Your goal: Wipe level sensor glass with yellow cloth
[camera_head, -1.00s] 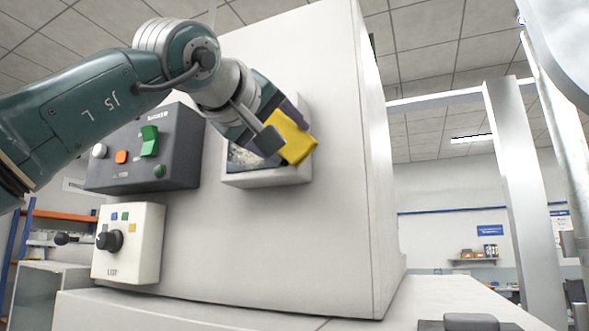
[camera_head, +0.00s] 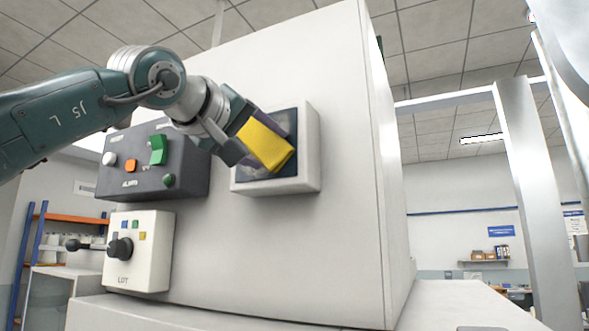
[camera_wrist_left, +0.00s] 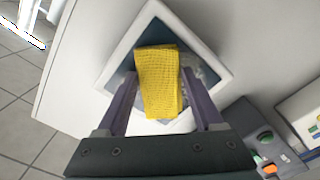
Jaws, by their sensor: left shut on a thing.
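The level sensor glass (camera_head: 250,173) is a dark pane in a white raised frame (camera_head: 312,150) on the face of a large white cabinet. In the left wrist view, the glass (camera_wrist_left: 197,72) shows a pale greyish smudge to the right of the cloth. My left gripper (camera_head: 258,145) is shut on the yellow cloth (camera_head: 267,146) and holds it in front of the glass. In the left wrist view, the folded, ribbed cloth (camera_wrist_left: 158,80) lies between the two fingers and covers the middle of the pane. Whether it touches the glass I cannot tell. My right gripper is not in view.
A dark control box (camera_head: 190,178) with green, orange and white controls sits left of the glass. Below it is a white box (camera_head: 150,262) with a black knob. The cabinet face (camera_head: 290,250) below the glass is clear. A grey post (camera_head: 525,190) stands at right.

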